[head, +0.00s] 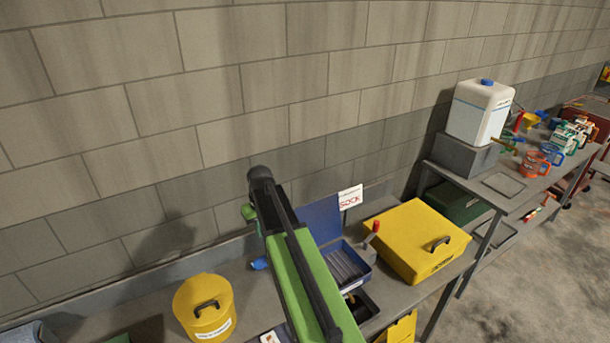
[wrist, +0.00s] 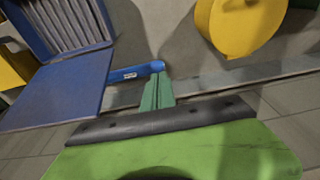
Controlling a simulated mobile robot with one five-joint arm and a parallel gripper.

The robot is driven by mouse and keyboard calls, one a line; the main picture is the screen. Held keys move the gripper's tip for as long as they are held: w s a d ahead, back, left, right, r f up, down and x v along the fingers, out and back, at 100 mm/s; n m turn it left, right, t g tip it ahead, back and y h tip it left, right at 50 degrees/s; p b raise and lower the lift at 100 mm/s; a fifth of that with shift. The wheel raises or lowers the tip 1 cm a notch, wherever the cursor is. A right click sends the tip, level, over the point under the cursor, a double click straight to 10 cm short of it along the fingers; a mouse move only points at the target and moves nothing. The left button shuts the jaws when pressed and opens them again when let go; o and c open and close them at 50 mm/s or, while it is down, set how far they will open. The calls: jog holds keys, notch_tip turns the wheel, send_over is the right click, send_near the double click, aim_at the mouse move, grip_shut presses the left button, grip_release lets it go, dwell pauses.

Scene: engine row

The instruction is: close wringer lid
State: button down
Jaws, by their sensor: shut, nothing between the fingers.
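The wringer appears to be the blue box with a ribbed grey inside (head: 346,264), on the bench right of my arm. Its blue lid (head: 318,218) stands open at the back. In the wrist view the ribbed box (wrist: 70,22) is at top left, with the flat lid (wrist: 58,92) below it. A blue bar with a small label (wrist: 135,73) lies beside the lid, its end close to my fingers. My gripper (wrist: 158,92) is shut and empty, right of the lid and apart from it. In the head view my gripper (head: 249,212) is partly hidden behind its wrist.
A yellow round bin (head: 196,292) stands left of my arm. A yellow case (head: 418,240) sits right of the blue box, with a red-handled tool (head: 373,231) between. A block wall rises behind the bench. A white jug (head: 480,112) stands on the far right bench.

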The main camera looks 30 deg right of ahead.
jog(key=w+d+r+p, duration=0.45)
jog(key=d+r, duration=0.25)
jog(key=d, duration=0.2)
jog(key=w+d+t, duration=0.1)
jog(key=w+d, duration=0.3)
jog(key=d, duration=1.1)
jog(key=b+x, duration=1.1)
jog(key=b, duration=0.1)
jog(key=s, duration=0.1)
jog(key=s+r+p, duration=0.1)
jog(key=s+p, duration=0.1)
jog(key=s, duration=0.1)
jog(key=shift+a+r, duration=0.2)
jog(key=shift+r, duration=0.1)
jog(key=shift+w, duration=0.1)
